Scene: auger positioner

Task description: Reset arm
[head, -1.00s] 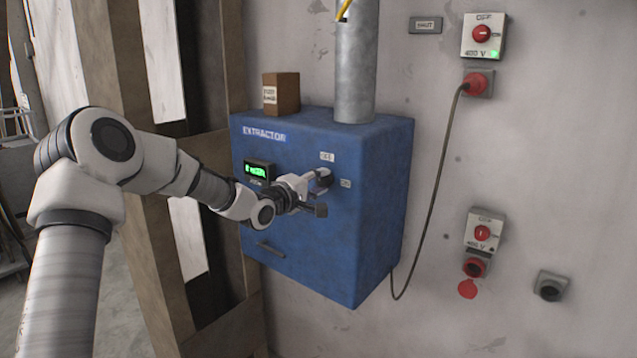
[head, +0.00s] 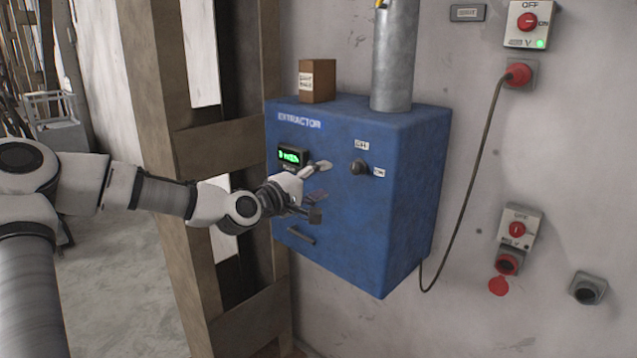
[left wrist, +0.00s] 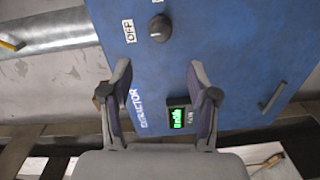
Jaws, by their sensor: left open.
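My left gripper (head: 318,190) is open and empty in front of the blue extractor box (head: 400,190). In the left wrist view its two fingers (left wrist: 160,85) stand apart with the box face between and beyond them. The black rotary knob (head: 360,167) on the box face is free of the gripper, to its right in the head view. The knob also shows in the left wrist view (left wrist: 160,28), beyond the fingertips near the OFF label (left wrist: 129,31). A lit green display (head: 290,157) sits left of the knob. My right gripper is in neither view.
A small brown box (head: 318,80) and a metal duct (head: 394,60) stand on the extractor. A wooden post (head: 165,120) is close by my left arm. Red wall switches (head: 528,20) and a hanging cable (head: 470,200) are to the right. Open floor lies at left.

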